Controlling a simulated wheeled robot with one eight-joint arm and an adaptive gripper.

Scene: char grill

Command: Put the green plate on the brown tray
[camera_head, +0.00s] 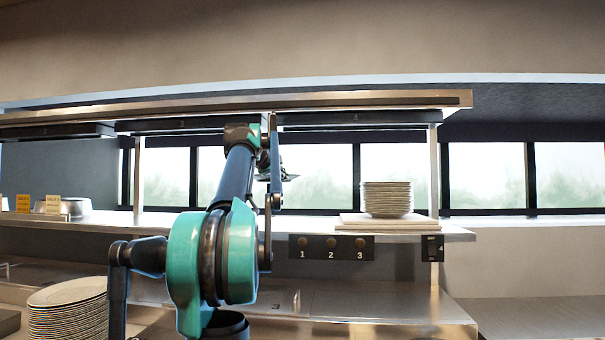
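No green plate can be made out in the head view. A stack of pale plates (387,199) stands on a flat light-tan board (350,222) on the steel shelf, right of centre. No clearly brown tray shows, and I cannot tell whether this board is the tray. Another stack of whitish plates (68,306) is at the lower left. My teal and dark-blue arm rises through the middle of the view. My gripper (286,177) is mostly hidden behind the arm, above the shelf and left of the shelf's plate stack. Its fingers are not clear.
The long steel shelf (455,234) carries numbered knobs (331,242) below its front edge. Yellow cards (53,204) and a metal pan (76,207) are at its left. An overhead shelf (380,100) and posts bound the space. A lower steel counter (370,303) looks clear.

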